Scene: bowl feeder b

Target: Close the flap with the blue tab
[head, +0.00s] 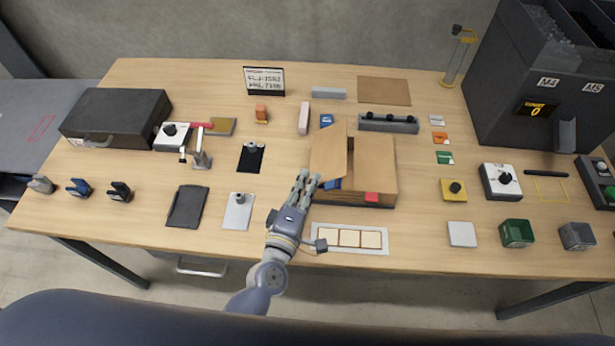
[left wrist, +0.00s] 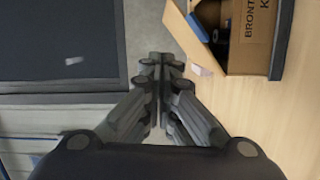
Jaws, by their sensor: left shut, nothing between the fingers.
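A brown cardboard box (head: 352,200) stands near the middle of the table. Its right flap (head: 376,165) lies flat over the right half and has a red tab (head: 371,197) at the front. Its left flap (head: 328,152) is tilted up and not flat. Blue shows at the box's front left (head: 333,184) and behind the flap (head: 327,120); I cannot tell which is the tab. My left gripper (head: 307,178) is shut and empty, close to the box's front left. In the left wrist view its fingers (left wrist: 161,62) are together, with the printed box (left wrist: 250,35) at upper right.
A framed tray with pale squares (head: 350,237) lies in front of the box. A white card (head: 238,212) and a dark tablet (head: 187,206) lie to the left. A grey rack (head: 388,124) stands behind the box. Some bare table lies right of the box.

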